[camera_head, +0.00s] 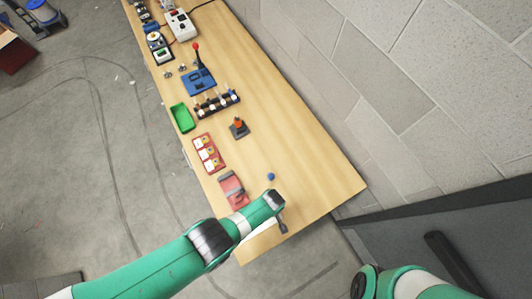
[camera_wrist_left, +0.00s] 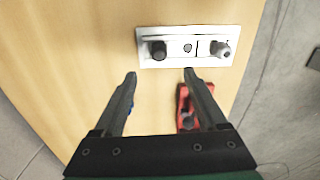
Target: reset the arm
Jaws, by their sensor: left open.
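My left arm reaches over the near end of a long wooden table (camera_head: 310,165) in the head view. My left gripper (camera_wrist_left: 160,78) is open and empty in the left wrist view, its two fingers pointing towards a white panel (camera_wrist_left: 172,60). The panel carries a black knob (camera_wrist_left: 159,50), a small round button (camera_wrist_left: 187,48) and a grey fitting (camera_wrist_left: 221,49). The fingertips appear just short of the panel in the picture; their height over the table is unclear. In the head view my arm hides most of the panel. Part of my right arm (camera_head: 410,284) shows at lower right, without its gripper.
A red device (camera_head: 232,188) and a small blue ball (camera_head: 271,177) lie close to my left wrist. Further along stand a red three-part panel (camera_head: 208,154), an orange-topped joystick (camera_head: 239,127), a green tray (camera_head: 182,118) and a blue lever unit (camera_head: 199,80). A block wall (camera_head: 400,90) borders the table.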

